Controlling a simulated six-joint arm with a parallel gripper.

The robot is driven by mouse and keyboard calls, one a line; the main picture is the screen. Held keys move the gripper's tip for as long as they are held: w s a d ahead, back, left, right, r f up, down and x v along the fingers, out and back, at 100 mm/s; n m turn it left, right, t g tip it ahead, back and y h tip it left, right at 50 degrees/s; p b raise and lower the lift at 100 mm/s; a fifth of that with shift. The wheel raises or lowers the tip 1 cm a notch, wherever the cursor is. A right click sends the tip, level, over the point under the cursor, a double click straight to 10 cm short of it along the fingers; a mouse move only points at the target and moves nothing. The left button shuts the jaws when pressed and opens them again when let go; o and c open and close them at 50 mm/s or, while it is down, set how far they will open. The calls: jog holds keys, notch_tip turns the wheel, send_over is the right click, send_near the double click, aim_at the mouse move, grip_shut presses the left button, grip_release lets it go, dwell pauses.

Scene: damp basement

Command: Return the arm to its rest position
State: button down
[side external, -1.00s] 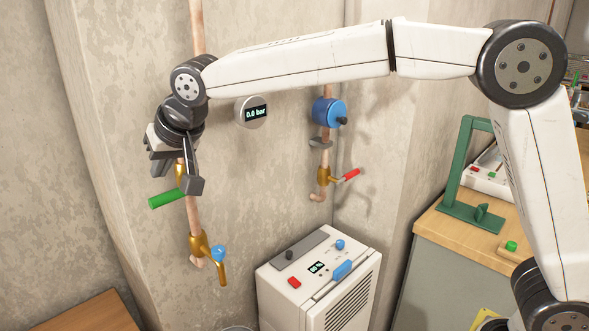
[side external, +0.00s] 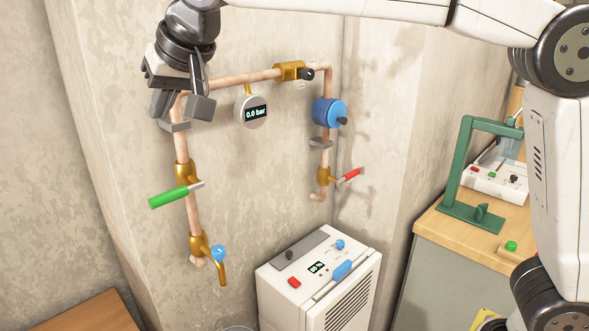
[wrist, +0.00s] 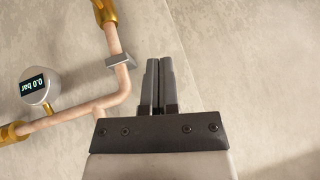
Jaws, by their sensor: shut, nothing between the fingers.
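My gripper (side external: 182,106) is at the upper left in the side view, in front of the top left corner of the copper pipe (side external: 235,82). In the wrist view my gripper (wrist: 158,68) has its two fingers together with nothing between them. The pipe (wrist: 120,85) runs to the left of the fingers there. Below my gripper in the side view, a brass valve with a green lever (side external: 172,197) sits on the left pipe, its lever sticking out sideways. My fingers are apart from that lever.
A round gauge (side external: 251,112) reads 0.0 bar. A blue cylinder (side external: 328,112) and a red-handled valve (side external: 348,175) are on the right pipe. A white dehumidifier-like box (side external: 305,285) stands below. A green frame (side external: 450,175) stands on the workbench (side external: 430,220) at right. Open wall lies left.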

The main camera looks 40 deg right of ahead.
jog(key=shift+s+r, duration=0.1)
jog(key=s+d+f+g+h, duration=0.1)
jog(key=d+f, duration=0.6)
jog(key=f, duration=0.2)
jog(key=s+d+f+g+h, duration=0.1)
jog(key=s+d+f, duration=0.1)
jog(key=d+f, duration=0.6)
jog(key=s+d+f+g, duration=0.1)
jog(key=s+d+f, duration=0.4)
jog(key=s+f, duration=0.3)
jog(key=s+d+f+g, duration=0.1)
jog(key=s+d+f, duration=0.4)
jog(key=s+f, duration=0.3)
jog(key=shift+s+d+f+n, duration=0.25)
jog(key=shift+f+n, duration=0.15)
jog(key=shift+f, duration=0.15)
